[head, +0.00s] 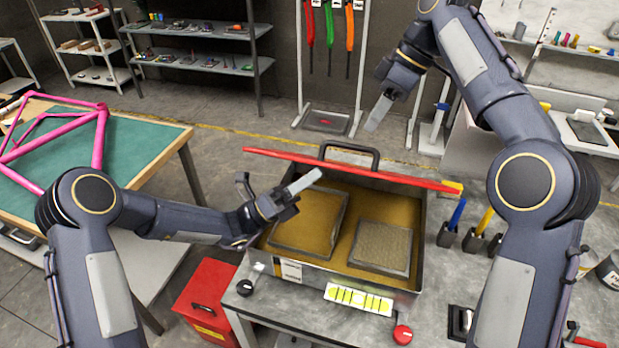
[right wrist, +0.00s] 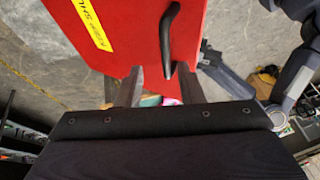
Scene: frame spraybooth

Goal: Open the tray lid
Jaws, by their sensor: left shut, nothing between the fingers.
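The tray (head: 423,240) is an open-topped metal box on the workbench with two mesh-like panels inside. Its red lid (head: 300,159) is raised, seen nearly edge-on along the far side in the head view; its red face (right wrist: 125,35) fills the upper right wrist view. The black lid handle (head: 350,150) stands behind the lid edge. My left gripper (head: 305,181) is shut and empty, over the tray just in front of the lid. My right gripper (right wrist: 160,68) is open and empty beyond the lid; the handle (right wrist: 166,45) appears between its fingertips, apart from them in the head view.
A label strip (head: 358,299) and a red knob (head: 402,335) are at the tray's front. Holders with blue and yellow handled tools (head: 473,238) stand right of the tray. A red toolbox (head: 208,302) sits lower left. A green-topped table (head: 130,155) with a pink frame is left.

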